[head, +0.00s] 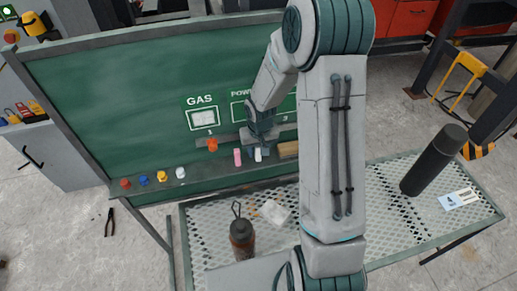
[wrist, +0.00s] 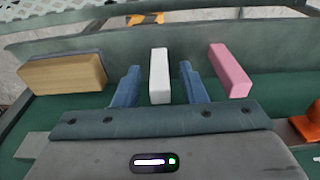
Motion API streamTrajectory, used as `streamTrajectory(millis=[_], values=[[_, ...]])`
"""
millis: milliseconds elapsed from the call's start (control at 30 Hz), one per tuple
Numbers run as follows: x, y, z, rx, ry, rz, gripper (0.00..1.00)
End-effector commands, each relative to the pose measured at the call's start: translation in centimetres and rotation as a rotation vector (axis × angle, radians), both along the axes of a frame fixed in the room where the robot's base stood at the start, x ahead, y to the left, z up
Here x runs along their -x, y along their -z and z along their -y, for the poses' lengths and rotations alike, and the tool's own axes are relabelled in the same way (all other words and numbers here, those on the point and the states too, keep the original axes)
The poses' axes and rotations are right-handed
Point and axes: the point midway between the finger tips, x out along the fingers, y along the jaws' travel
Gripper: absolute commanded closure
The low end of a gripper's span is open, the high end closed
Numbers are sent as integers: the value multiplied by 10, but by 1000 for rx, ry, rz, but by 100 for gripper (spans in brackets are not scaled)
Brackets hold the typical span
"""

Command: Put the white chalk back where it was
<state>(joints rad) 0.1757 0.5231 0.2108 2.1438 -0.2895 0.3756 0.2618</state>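The white chalk (wrist: 159,75) stands in the wrist view on the ledge of the green board, between my two blue fingertips. It also shows in the head view (head: 258,155), just under my gripper (head: 259,146). My gripper (wrist: 159,88) is open, with a visible gap between the chalk and each finger. The fingers straddle the chalk and do not appear to touch it.
On the ledge, pink chalk (wrist: 231,70) and a wooden block (wrist: 62,75) flank the white chalk. An orange object (head: 213,145) is on the board's lower part. Several coloured magnets (head: 162,176) sit further left.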

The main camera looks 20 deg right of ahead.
Motion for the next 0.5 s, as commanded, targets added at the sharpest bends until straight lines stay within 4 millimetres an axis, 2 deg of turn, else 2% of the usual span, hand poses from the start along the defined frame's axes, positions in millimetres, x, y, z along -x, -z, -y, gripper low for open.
streamTrajectory(millis=[300, 500], values=[[0, -4, 0, 0, 1, 1, 62], [3, -29, 1, 1, 2, 4, 62]])
